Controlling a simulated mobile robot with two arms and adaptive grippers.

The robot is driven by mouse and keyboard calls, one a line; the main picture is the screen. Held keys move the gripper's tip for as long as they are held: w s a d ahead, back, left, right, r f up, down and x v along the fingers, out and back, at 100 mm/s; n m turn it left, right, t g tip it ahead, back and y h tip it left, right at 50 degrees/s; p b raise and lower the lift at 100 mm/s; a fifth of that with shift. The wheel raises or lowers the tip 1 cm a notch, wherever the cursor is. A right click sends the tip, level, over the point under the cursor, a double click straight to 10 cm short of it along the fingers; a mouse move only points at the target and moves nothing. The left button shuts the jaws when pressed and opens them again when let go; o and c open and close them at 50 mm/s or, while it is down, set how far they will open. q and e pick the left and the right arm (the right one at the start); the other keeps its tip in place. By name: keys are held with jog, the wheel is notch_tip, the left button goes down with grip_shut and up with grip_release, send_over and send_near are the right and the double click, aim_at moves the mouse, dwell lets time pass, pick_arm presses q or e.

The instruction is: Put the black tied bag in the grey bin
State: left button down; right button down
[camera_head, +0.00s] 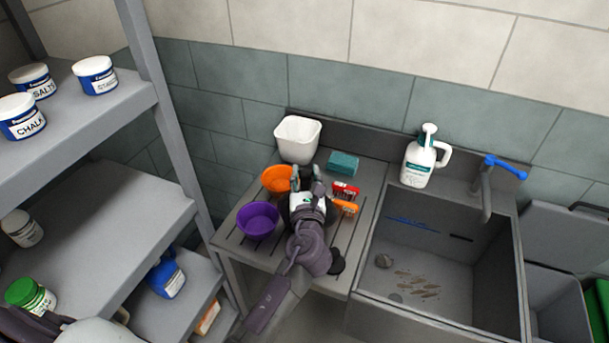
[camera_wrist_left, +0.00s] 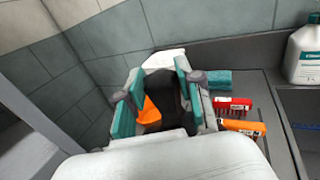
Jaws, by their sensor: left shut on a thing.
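My left gripper (camera_head: 307,180) is over the drainboard, shut on the black tied bag (camera_wrist_left: 168,96). In the left wrist view the bag sits between the teal finger pads of this gripper (camera_wrist_left: 160,88). In the head view the gripper and arm hide most of the bag, and only dark edges show (camera_head: 285,211). I cannot tell whether the bag still touches the board. A grey bin (camera_head: 556,305) stands at the lower right, beyond the sink, with a grey raised panel, apparently its lid, (camera_head: 565,236) behind it. My right gripper is not in view.
On the drainboard (camera_head: 352,232) are a purple bowl (camera_head: 257,221), orange bowl (camera_head: 276,179), white tub (camera_head: 298,139), teal sponge (camera_head: 343,163), and red and orange brushes. The sink (camera_head: 425,275), tap (camera_head: 487,190) and white jug (camera_head: 422,160) lie rightward. Shelves (camera_head: 110,215) stand left.

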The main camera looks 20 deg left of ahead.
pick_arm(q)
jog(key=c, duration=0.7)
grip_release()
jog(key=shift+f, duration=0.2)
jog(key=shift+c, duration=0.2)
jog(key=shift+a, duration=0.1)
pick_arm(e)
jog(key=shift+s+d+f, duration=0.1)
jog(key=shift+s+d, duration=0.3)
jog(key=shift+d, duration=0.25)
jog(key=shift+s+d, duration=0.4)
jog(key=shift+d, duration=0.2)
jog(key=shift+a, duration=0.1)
